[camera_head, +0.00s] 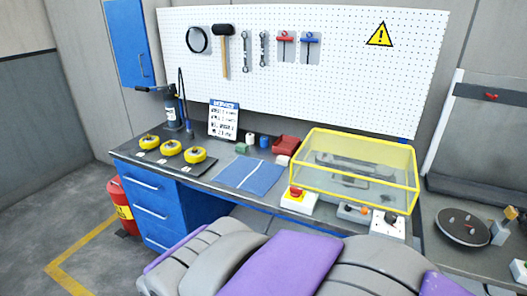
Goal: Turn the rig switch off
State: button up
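A clear case with yellow edges (352,170) stands on the right part of the workbench, with a grey mechanism inside. Grey and purple parts of my own body fill the bottom of the view. My gripper is not in view.
Yellow rolls (171,147), a blue mat (248,176) and a red bin (286,144) lie on the workbench (215,178). A pegboard with tools (380,75) is behind. A round dark plate (463,226) is at right.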

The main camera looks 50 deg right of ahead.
aim_at(295, 192)
jog(key=z, duration=1.55)
